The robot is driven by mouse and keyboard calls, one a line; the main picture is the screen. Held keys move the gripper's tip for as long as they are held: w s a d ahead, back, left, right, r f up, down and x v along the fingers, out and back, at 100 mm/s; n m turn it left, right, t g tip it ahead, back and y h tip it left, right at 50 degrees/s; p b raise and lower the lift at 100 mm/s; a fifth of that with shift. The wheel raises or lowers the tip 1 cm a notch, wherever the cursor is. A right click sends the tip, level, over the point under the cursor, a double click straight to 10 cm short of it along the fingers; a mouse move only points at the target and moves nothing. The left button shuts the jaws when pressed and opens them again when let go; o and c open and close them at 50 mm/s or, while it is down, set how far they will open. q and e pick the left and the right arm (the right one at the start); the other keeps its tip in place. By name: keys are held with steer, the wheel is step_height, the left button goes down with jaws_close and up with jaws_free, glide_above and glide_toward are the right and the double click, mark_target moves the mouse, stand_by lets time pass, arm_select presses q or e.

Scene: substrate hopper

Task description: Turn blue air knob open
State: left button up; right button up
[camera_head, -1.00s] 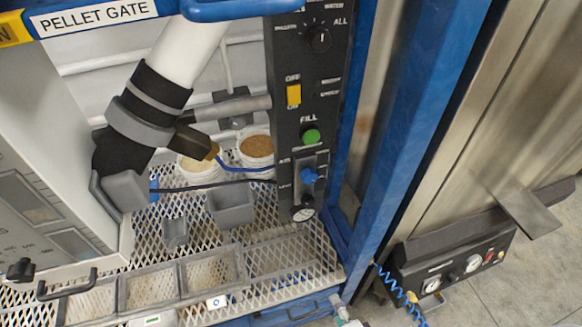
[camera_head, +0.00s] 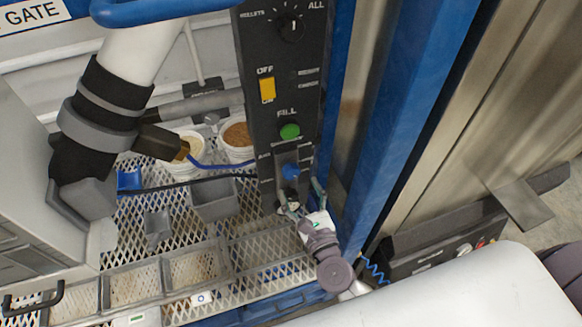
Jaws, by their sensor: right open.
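The blue air knob (camera_head: 290,171) sits low on the dark control panel (camera_head: 280,100), below the green FILL button (camera_head: 289,131). My right gripper (camera_head: 300,194) is open, with its fingers spread just below and around the lower part of the knob's plate. One finger is at the left near the gauge and one at the right edge of the panel. Whether either finger touches the panel cannot be told. The round gauge (camera_head: 293,206) under the knob is partly hidden by the gripper.
An orange OFF switch (camera_head: 267,90) and a black selector knob (camera_head: 291,28) are higher on the panel. A blue post (camera_head: 385,120) stands close at the right. Buckets (camera_head: 237,140) and grey bins (camera_head: 214,199) stand on the mesh shelf at the left.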

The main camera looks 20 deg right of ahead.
mark_target(293, 176)
steer(key=w, duration=0.4)
steer(key=shift+w+r+p, duration=0.1)
steer(key=shift+w+p, duration=0.25)
steer(key=shift+w+a, duration=0.1)
steer(key=shift+w, duration=0.6)
steer(key=shift+c, duration=0.3)
steer(key=c, duration=1.1)
